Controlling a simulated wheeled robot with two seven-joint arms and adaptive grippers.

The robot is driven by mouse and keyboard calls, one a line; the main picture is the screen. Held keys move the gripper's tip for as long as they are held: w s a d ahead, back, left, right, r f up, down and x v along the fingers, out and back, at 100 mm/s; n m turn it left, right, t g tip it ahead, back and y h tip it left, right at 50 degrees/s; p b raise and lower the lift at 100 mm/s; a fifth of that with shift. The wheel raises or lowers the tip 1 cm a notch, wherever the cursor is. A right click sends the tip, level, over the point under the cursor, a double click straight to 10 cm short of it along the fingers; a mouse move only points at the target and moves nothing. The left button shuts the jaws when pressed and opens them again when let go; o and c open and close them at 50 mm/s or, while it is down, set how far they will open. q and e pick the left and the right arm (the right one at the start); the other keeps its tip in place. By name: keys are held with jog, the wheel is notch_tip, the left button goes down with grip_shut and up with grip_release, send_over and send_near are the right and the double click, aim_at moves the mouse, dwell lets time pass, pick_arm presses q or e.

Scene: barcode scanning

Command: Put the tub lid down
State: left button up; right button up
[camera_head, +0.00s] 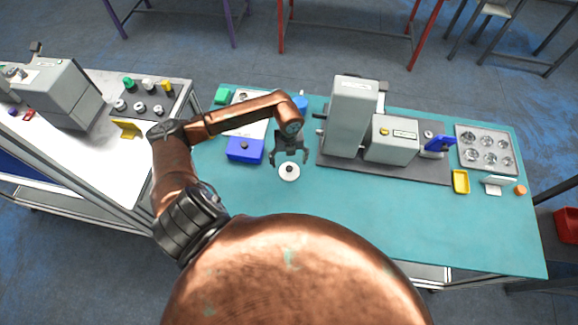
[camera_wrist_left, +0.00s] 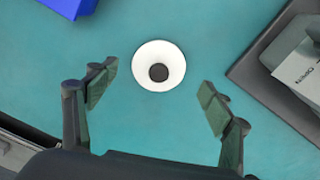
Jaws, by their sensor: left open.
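The tub lid (camera_head: 289,172) is a white disc with a dark round knob in its middle. It lies on the teal table top, and it also shows in the left wrist view (camera_wrist_left: 158,66). My left gripper (camera_head: 290,160) is open above the table beside the lid, at its far side in the head view. In the left wrist view the fingers (camera_wrist_left: 158,90) are spread wide, with the lid beyond and between the tips, and nothing is held. My right gripper is not in view.
A blue box (camera_head: 245,150) stands left of the lid. A grey machine (camera_head: 349,118) on a dark base stands to the right, with a yellow tray (camera_head: 461,181) and a metal tray (camera_head: 486,150) farther right. The teal table (camera_head: 350,220) is clear in front.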

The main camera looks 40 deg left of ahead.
aim_at(289, 167)
pick_arm(q)
notch_tip(289, 167, up, 7)
jog(key=b, duration=0.1)
jog(key=shift+s, duration=0.1)
dwell(0.6)
